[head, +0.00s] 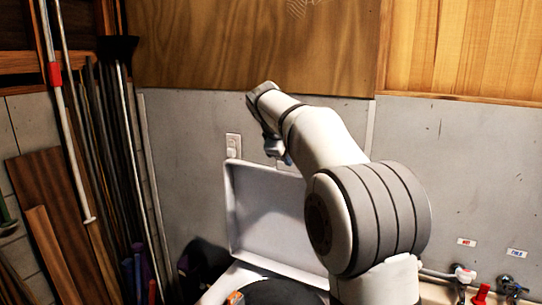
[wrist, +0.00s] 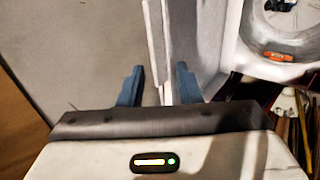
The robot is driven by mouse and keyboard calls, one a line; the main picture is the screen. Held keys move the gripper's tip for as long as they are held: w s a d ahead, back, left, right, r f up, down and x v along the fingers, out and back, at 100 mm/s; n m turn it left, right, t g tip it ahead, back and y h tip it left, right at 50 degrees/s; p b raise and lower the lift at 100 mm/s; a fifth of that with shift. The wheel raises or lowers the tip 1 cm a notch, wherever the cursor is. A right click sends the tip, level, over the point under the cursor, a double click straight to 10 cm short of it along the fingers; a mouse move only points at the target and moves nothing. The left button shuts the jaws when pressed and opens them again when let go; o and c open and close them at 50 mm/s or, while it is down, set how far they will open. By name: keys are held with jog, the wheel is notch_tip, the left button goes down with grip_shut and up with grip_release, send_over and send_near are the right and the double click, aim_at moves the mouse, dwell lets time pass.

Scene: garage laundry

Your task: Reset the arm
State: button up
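My arm is raised and bent in the head view, in front of the grey wall. My gripper (wrist: 158,84) shows two blue fingers standing apart in the wrist view, with nothing held between them. In the head view only a little of the gripper (head: 283,157) shows, beside the upper part of a raised white lid. The lid (head: 262,215) stands open behind my arm; its edge appears beyond the fingers in the wrist view.
A white top-loading machine with a dark round opening (head: 285,292) lies below the lid. An orange item (wrist: 278,57) shows at the opening. Poles (head: 70,120) and boards (head: 45,200) lean at the left. A wall switch (head: 233,146) and red tap (head: 481,294) are near.

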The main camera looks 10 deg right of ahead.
jog(key=s+f+m+g+y+b, duration=0.1)
jog(key=s+f+m+b, duration=0.1)
jog(key=s+f, duration=0.7)
jog(key=s+f+m+g+y+b, duration=0.1)
jog(key=s+f+m, duration=0.4)
jog(key=s, duration=1.2)
jog(key=s+f+m+g+y+b, duration=0.1)
jog(key=s+f+m+y+b, duration=0.1)
jog(key=s+f, duration=1.1)
jog(key=shift+s+a+m+y+b, duration=0.2)
jog(key=shift+s+m+y+b, duration=0.3)
jog(key=shift+m, duration=0.4)
jog(key=shift+s, duration=0.1)
